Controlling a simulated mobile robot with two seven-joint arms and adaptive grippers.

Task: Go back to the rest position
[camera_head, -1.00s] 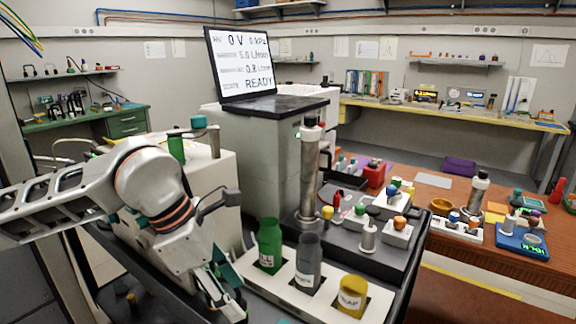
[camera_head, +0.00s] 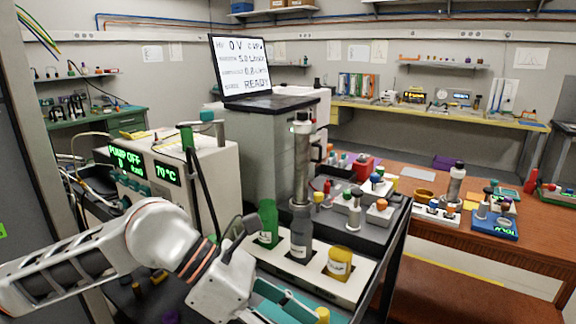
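My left arm comes in from the left, low in the view. Its gripper (camera_head: 282,303) is at the bottom edge, in front of the white bottle rack (camera_head: 285,265), and is partly cut off. I cannot tell whether its fingers are open or shut. A small yellow piece (camera_head: 322,315) shows beside it, and I cannot tell whether they touch. The rack holds a green bottle (camera_head: 267,225), a grey bottle (camera_head: 300,235) and a yellow bottle (camera_head: 338,264), all standing. My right gripper is not in view.
A white unit (camera_head: 190,165) reading "PUMP OFF" and "70 °C" stands behind my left arm. A metal column (camera_head: 302,160) rises behind the rack. A brown table (camera_head: 420,230) is at right.

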